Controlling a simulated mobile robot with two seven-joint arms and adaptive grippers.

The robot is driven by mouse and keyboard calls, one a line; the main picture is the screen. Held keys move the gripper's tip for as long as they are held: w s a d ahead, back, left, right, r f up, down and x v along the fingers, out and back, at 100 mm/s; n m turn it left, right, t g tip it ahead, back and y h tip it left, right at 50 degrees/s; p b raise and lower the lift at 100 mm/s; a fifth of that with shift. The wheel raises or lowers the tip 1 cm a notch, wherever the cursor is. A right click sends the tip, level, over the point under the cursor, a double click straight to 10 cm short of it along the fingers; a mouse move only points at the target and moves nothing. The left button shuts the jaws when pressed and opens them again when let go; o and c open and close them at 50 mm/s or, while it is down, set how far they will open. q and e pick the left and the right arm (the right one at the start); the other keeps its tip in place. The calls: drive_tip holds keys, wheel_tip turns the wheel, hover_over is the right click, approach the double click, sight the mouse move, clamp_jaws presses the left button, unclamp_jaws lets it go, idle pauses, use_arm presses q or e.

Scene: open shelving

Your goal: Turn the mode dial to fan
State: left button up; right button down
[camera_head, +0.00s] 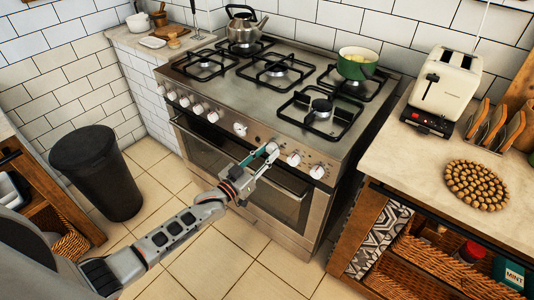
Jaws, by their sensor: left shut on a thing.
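A stainless steel stove (225,119) stands against the tiled wall with a row of white knobs along its front panel. My left arm reaches in from the lower left, and my left gripper (266,158) is at this panel. Its fingers are shut on a white knob (271,148) right of the panel's middle. The marks around the knob are too small to read, so I cannot tell its setting. Two more white knobs sit to its right, at the near one (293,159) and the far one (317,172). My right gripper is not in view.
A kettle (243,28) and a green pot (356,64) stand on the stove top. The oven door handle (206,146) runs below the knobs. A counter with a toaster (447,83) is at right. A black bin (94,170) stands at left. The tiled floor between is clear.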

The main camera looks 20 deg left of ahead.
use_arm(q)
drive_tip(key=o, duration=1.1)
drive_tip(key=v, duration=1.2)
drive_tip(key=s+d+f+g+y, duration=0.1)
drive_tip(key=s+f+g, duration=0.1)
drive_tip(key=s+f, duration=0.2)
drive_tip(key=s+d+f+g+y, duration=0.2)
drive_tip(key=s+f, duration=0.3)
drive_tip(key=s, duration=0.6)
drive_tip(key=s+d+f+g+y+p, duration=0.1)
drive_tip(key=s+f+g+y, duration=0.1)
drive_tip(key=s, duration=0.5)
wheel_tip(320, 180, down, 2)
drive_tip(key=shift+s+d+f+g, duration=0.15)
drive_tip(key=shift+s+d+g, duration=0.1)
drive_tip(key=shift+g, duration=0.35)
